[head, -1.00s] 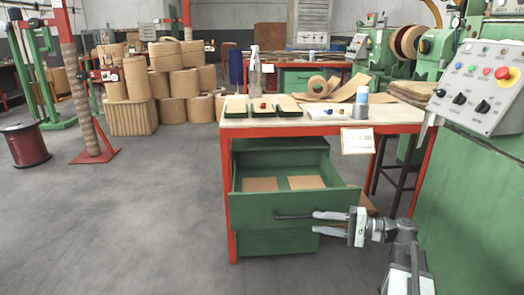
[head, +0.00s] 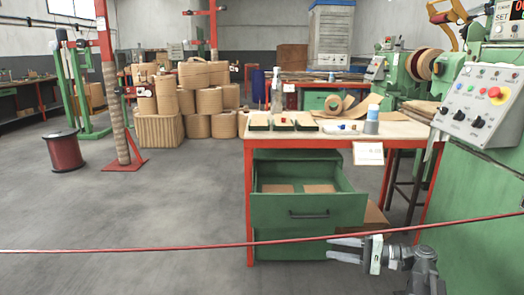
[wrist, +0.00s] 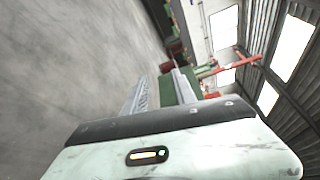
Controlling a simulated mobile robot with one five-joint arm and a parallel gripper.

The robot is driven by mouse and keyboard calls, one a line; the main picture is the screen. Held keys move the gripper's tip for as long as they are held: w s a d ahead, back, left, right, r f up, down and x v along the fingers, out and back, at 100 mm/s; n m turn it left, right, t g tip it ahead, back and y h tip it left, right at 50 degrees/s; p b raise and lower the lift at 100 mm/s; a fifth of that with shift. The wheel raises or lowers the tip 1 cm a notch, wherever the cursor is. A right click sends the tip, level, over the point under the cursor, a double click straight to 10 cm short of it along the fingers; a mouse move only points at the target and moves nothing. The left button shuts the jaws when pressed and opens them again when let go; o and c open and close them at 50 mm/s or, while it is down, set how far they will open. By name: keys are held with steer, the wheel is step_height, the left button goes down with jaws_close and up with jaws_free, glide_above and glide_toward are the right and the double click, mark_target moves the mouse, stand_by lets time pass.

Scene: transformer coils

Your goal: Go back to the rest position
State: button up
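My gripper (head: 331,249) is at the lower right of the head view, below and to the right of the drawer handle (head: 309,214). Its two pale fingers point left with a gap between them, and nothing shows between them. In the wrist view the fingers (wrist: 160,90) also stand apart, with floor and distant machines beyond. The green drawer (head: 275,209) under the workbench is pulled open, with flat brown pieces (head: 319,188) inside. My gripper appears clear of the handle.
The red-framed workbench (head: 270,143) carries trays, a bottle and a paper roll. A green control panel machine (head: 480,110) stands close at right. A thin red line (head: 150,251) crosses the lower head view. The grey floor (head: 130,205) at left is open.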

steer(key=s+a+n+g+h+p, duration=0.2)
steer(key=a+n+g+p, duration=0.3)
steer(key=a, duration=1)
steer(key=s+a+f+g+h+p, duration=0.1)
steer(key=s+a+f+h+p, duration=0.1)
steer(key=s+f+h+p, duration=0.45)
steer(key=d+f+n+h+b, duration=0.1)
steer(key=d+f+h, duration=0.25)
steer(key=d, duration=0.25)
steer(key=d+f+h+b, duration=0.1)
steer(key=d+f+h, duration=0.1)
steer(key=d+h, duration=0.3)
step_height(320, 180, up, 39)
steer(key=w+y+p, duration=0.1)
steer(key=p, duration=3.7)
steer(key=shift+d+f, duration=0.2)
steer(key=shift+d, duration=0.15)
